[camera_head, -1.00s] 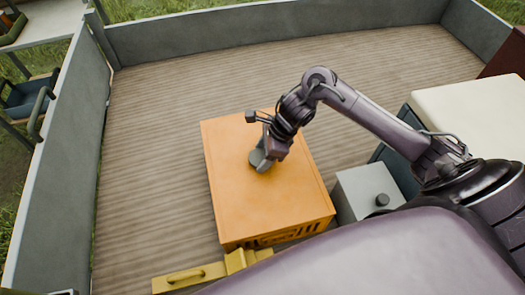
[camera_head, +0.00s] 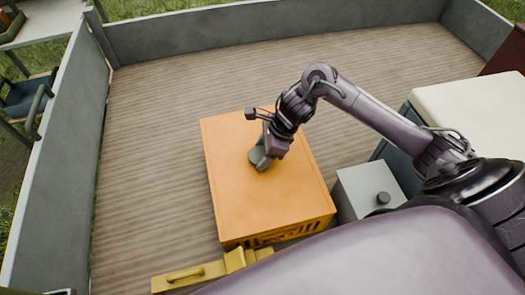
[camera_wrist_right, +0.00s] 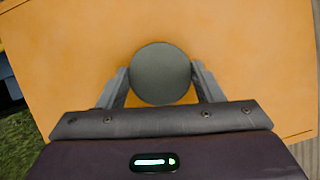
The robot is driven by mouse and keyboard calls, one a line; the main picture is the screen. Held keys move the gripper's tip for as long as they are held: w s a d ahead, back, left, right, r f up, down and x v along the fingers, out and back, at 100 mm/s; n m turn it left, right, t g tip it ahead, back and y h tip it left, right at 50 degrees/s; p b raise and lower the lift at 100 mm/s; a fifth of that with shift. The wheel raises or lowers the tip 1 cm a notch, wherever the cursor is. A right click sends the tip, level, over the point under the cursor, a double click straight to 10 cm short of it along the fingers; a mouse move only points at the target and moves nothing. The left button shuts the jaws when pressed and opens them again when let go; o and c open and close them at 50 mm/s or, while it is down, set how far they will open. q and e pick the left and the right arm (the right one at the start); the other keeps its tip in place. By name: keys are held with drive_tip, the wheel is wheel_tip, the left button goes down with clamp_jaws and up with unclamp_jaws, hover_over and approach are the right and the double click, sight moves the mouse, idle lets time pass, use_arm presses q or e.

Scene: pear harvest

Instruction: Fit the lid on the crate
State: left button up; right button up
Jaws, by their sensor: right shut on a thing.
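The orange lid (camera_head: 255,190) lies over the orange crate (camera_head: 285,235), whose slotted side shows below the lid's near edge. The lid looks flat and lined up with the crate; whether it is fully seated I cannot tell. My right gripper (camera_head: 262,160) is at the middle of the lid, shut on its round grey knob (camera_wrist_right: 160,73). In the right wrist view the two fingers (camera_wrist_right: 161,84) stand on either side of the knob, with the lid (camera_wrist_right: 60,60) spread beneath. My left gripper is not in view.
A grey box with a dark knob (camera_head: 368,190) stands close to the crate's right side. A white-topped chest (camera_head: 475,112) is further right. A yellow piece with a handle (camera_head: 190,275) is at the near edge. The wooden floor behind and left is clear, within grey walls (camera_head: 60,150).

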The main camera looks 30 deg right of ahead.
drive_tip(key=shift+r+b, duration=0.1)
drive_tip(key=shift+b, duration=0.25)
idle(0.5)
drive_tip(key=shift+f+b, duration=0.65)
drive_tip(key=o, duration=0.9)
drive_tip(key=shift+p+v, duration=2.6)
drive_tip(key=shift+v, duration=2.95)
